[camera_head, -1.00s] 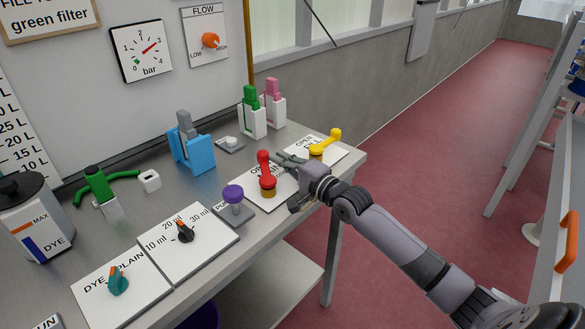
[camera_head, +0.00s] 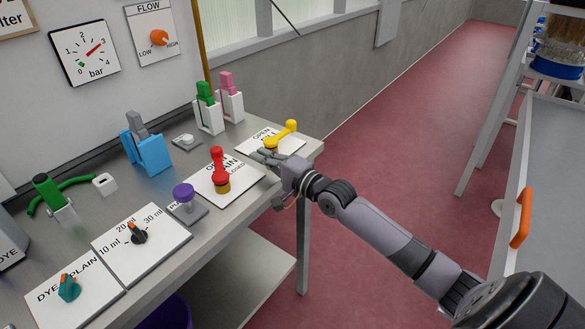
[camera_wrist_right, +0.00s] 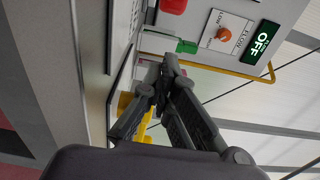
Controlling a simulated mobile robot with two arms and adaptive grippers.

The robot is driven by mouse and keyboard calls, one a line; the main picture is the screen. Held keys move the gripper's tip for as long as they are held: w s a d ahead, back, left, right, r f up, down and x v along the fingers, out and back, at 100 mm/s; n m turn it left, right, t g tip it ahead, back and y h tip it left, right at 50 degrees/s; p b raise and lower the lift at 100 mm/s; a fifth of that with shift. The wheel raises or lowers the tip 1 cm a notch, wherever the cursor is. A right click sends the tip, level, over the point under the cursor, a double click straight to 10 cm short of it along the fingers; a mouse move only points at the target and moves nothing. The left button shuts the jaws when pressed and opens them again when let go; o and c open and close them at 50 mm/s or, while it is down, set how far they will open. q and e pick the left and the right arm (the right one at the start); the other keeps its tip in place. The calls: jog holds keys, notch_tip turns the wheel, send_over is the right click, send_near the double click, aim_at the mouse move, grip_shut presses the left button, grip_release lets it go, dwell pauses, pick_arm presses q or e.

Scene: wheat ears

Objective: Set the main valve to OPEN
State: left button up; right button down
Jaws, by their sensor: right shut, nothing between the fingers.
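A red lever valve (camera_head: 218,168) stands on a white plate (camera_head: 243,181) whose partly hidden label ends in "AIN", with "CLOSED" at its right. Its handle points toward the back of the table. A yellow lever valve (camera_head: 287,130) stands on another white plate (camera_head: 298,145) marked "OPEN"; the rest of that label is covered. Its handle points to the back right. My right gripper (camera_head: 262,157) is shut and empty, right of the red valve and just in front of the yellow one. In the wrist view its fingers (camera_wrist_right: 168,72) meet, with yellow partly hidden behind them. My left gripper is out of view.
A purple-topped post (camera_head: 185,196), a black dial (camera_head: 138,233) and a teal dial (camera_head: 68,289) line the table's front. Blue (camera_head: 147,150), green (camera_head: 207,112) and pink (camera_head: 230,100) fixtures stand behind. A pressure gauge (camera_head: 85,52) hangs on the wall. Red floor (camera_head: 390,170) is clear right of the table.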

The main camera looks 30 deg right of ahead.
jog(key=s, duration=0.1)
jog(key=s+a, duration=0.1)
jog(key=s, duration=0.1)
jog(key=shift+s, duration=0.15)
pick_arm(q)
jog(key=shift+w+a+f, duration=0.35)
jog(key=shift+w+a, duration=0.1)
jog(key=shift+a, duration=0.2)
pick_arm(e)
jog(key=shift+v, duration=2.1)
jog(key=shift+d+r, duration=0.1)
jog(key=shift+d, duration=0.05)
